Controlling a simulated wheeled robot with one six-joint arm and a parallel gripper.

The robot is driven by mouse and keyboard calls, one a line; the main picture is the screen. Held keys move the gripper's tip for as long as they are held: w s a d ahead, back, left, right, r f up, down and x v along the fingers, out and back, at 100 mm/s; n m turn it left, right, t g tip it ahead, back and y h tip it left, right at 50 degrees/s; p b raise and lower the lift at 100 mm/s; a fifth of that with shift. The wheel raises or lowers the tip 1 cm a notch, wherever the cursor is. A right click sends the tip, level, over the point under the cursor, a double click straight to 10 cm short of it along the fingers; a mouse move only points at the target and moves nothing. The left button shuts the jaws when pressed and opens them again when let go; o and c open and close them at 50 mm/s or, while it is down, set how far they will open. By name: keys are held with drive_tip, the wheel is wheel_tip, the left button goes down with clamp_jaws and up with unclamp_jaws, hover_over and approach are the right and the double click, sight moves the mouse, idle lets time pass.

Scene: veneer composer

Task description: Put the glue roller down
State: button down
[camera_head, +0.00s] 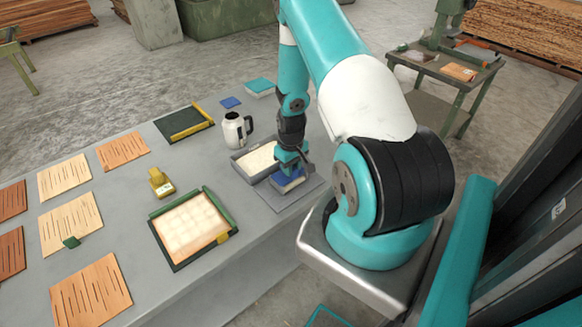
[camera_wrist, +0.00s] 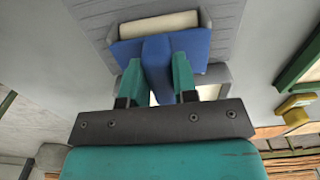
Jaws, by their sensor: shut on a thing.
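The glue roller (camera_wrist: 161,47) has a blue frame and handle and a pale cream roller. In the wrist view the teal fingers of my gripper (camera_wrist: 158,75) are shut on its blue handle from both sides. In the head view my gripper (camera_head: 288,163) points down and the blue of the roller (camera_head: 289,184) shows just below it. The roller is over the grey ribbed pad (camera_head: 308,192), beside the grey glue tray (camera_head: 237,157). I cannot tell whether the roller touches the pad.
A white and black jug (camera_head: 234,130) stands behind the tray. A framed board with a pale square panel (camera_head: 190,226), a yellow tool (camera_head: 160,183), a dark green frame (camera_head: 184,123) and several slotted wood sheets (camera_head: 65,178) lie to the left. Bare grey table lies between them.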

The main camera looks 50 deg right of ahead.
drive_tip(key=c, duration=0.9)
unclamp_jaws()
drive_tip(key=shift+s+f, duration=0.15)
drive_tip(key=shift+f, duration=0.25)
